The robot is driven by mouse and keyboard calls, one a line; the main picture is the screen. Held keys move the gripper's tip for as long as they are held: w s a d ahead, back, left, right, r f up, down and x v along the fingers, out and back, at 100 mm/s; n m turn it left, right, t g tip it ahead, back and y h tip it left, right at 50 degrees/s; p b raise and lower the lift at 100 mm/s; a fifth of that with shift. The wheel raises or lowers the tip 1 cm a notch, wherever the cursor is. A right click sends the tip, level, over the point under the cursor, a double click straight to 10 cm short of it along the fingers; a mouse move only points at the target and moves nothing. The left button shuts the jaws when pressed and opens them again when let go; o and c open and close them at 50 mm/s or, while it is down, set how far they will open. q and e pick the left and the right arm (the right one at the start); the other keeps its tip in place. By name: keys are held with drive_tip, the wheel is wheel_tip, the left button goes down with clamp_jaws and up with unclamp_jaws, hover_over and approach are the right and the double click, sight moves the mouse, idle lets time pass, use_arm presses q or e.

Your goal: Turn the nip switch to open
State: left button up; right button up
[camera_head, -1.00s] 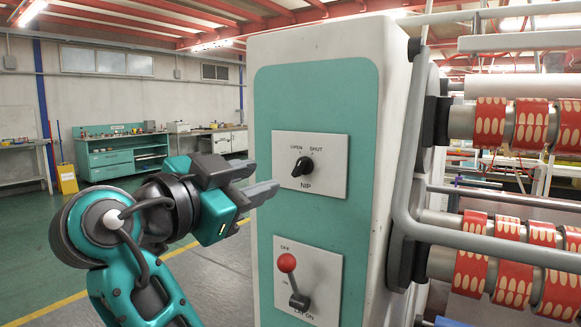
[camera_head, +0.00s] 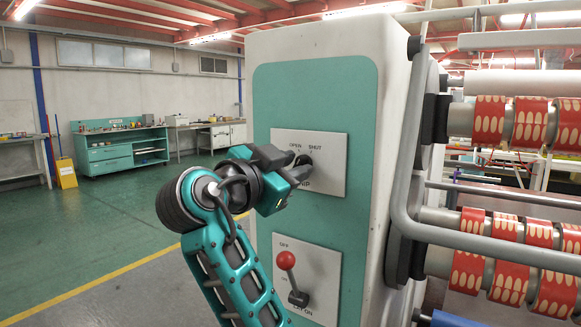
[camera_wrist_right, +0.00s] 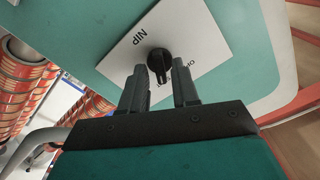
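The black nip switch knob (camera_wrist_right: 159,60) sits on a white plate (camera_head: 335,180) marked OPEN, SHUT and NIP, on the machine's teal front panel. In the right wrist view its narrow lobe points down toward the lettering, which is partly hidden, so I cannot tell its setting. My right gripper (camera_wrist_right: 160,68) is open, its two fingers on either side of the knob with small gaps visible. In the head view the right gripper (camera_head: 303,168) reaches the plate from the left and covers most of the knob. My left gripper is not in view.
A red-ball lever (camera_head: 287,262) on a second plate (camera_head: 325,270) is just below, near my right arm. Grey bars (camera_head: 480,238) and rolls of red patterned tape (camera_head: 487,120) are at the right. Open floor (camera_head: 100,220) lies to the left.

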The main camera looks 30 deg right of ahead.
drive_tip(key=c, duration=0.4)
clamp_jaws()
